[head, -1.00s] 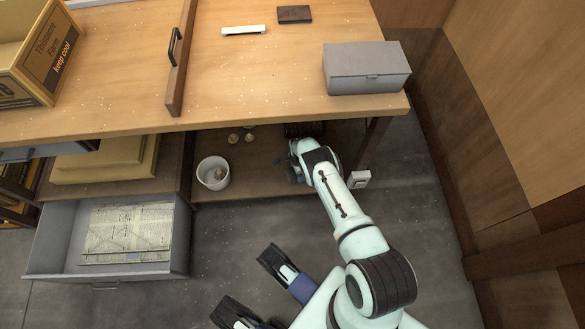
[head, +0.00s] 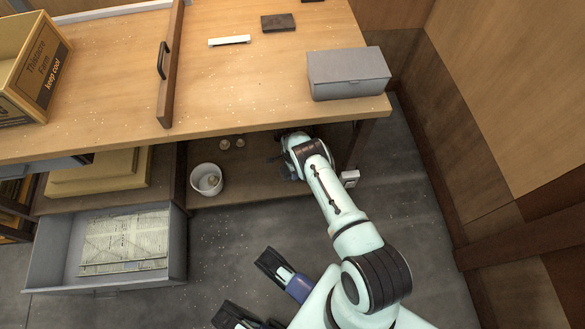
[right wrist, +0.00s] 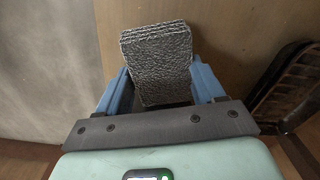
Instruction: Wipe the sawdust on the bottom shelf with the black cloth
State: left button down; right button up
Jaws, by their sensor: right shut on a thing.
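My right arm reaches under the table to the bottom shelf (head: 230,192). My right gripper (right wrist: 160,88) is shut on the black cloth (right wrist: 157,55), a thick, folded, dark grey, rough-textured pad between blue fingers in the right wrist view. Brown wood lies beside and beyond the cloth there. Contact between cloth and shelf cannot be told. In the head view the hand is shadowed under the table edge and the cloth is not clear. No sawdust patch can be made out on the visible shelf.
A white bucket (head: 195,184) stands at the shelf's front left, with small mushrooms (head: 224,144) behind it. A dark, rimmed tray-like object (right wrist: 295,82) lies right of the cloth. A table leg (head: 358,145) and white box (head: 349,178) are right of my arm. An open drawer (head: 48,245) is left.

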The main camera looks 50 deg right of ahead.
jog(key=shift+r, duration=0.8)
jog(key=shift+r+p, duration=0.8)
jog(key=shift+r, duration=0.65)
jog(key=shift+f, duration=0.1)
